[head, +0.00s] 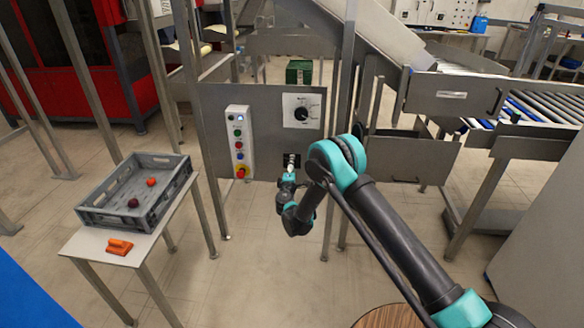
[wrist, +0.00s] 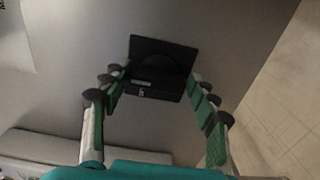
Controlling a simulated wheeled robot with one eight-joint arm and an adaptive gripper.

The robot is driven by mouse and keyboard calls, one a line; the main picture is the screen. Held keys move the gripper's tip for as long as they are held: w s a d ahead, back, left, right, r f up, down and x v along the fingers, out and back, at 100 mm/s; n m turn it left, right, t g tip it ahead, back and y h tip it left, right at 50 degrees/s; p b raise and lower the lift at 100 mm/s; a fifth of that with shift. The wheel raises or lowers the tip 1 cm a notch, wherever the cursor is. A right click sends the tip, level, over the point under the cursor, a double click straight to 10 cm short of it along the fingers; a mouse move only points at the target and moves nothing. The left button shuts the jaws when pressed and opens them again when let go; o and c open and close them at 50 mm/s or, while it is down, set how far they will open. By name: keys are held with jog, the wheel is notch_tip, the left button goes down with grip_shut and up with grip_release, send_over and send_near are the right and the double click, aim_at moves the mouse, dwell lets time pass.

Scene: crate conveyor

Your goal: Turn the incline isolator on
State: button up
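A small black switch (head: 291,158), which looks like the isolator, is mounted low on the grey panel (head: 262,135). In the wrist view the switch (wrist: 158,58) is a black square plate with a darker rounded part and a small pale mark; its exact setting is hard to read. My gripper (head: 290,172) is right in front of it, below the dial. In the wrist view my gripper (wrist: 155,82) is open, with its green-padded fingers on either side of the switch.
A white dial plate (head: 301,110) is above the switch, and a white button box (head: 239,142) is to its left. Steel posts flank the panel. A grey crate (head: 105,217) and orange pieces (head: 119,246) rest on a table at left. A roller conveyor (head: 540,107) is at right.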

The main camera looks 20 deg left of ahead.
jog(key=o, duration=0.3)
jog(key=shift+v, duration=3.75)
